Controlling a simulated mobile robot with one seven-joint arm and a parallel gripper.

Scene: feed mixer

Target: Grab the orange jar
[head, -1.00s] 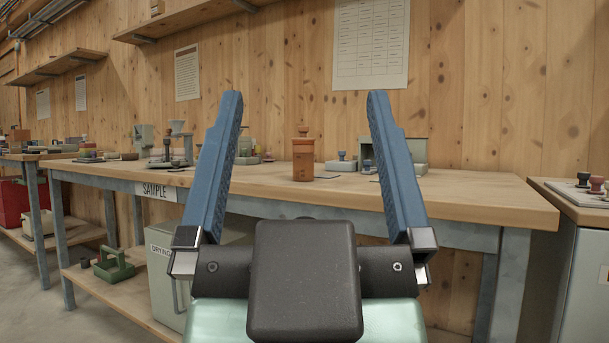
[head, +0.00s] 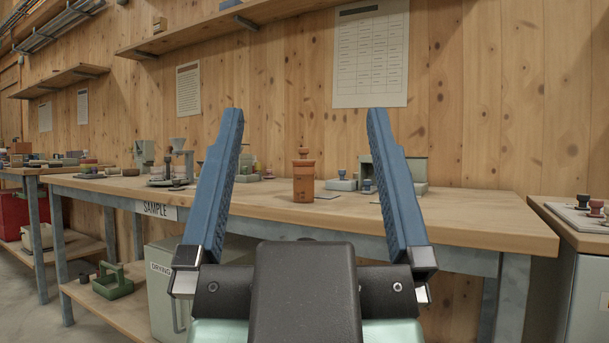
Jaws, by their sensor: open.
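The orange jar (head: 303,184) stands upright on the wooden workbench (head: 460,215), with a brownish knobbed lid on top. My gripper (head: 306,112) is open and empty, its two blue fingers spread wide. In the head view the jar shows in the gap between the fingers, apart from both. It appears farther off than the fingers, on the bench beyond them. Nothing covers the jar.
Right of the jar are a grey-green box-like stand (head: 405,172) and small blue-knobbed pieces (head: 342,182), partly behind my right finger. A funnel stand (head: 180,158) is at the left. A grey cabinet (head: 163,290) sits below the bench. The bench's right front is clear.

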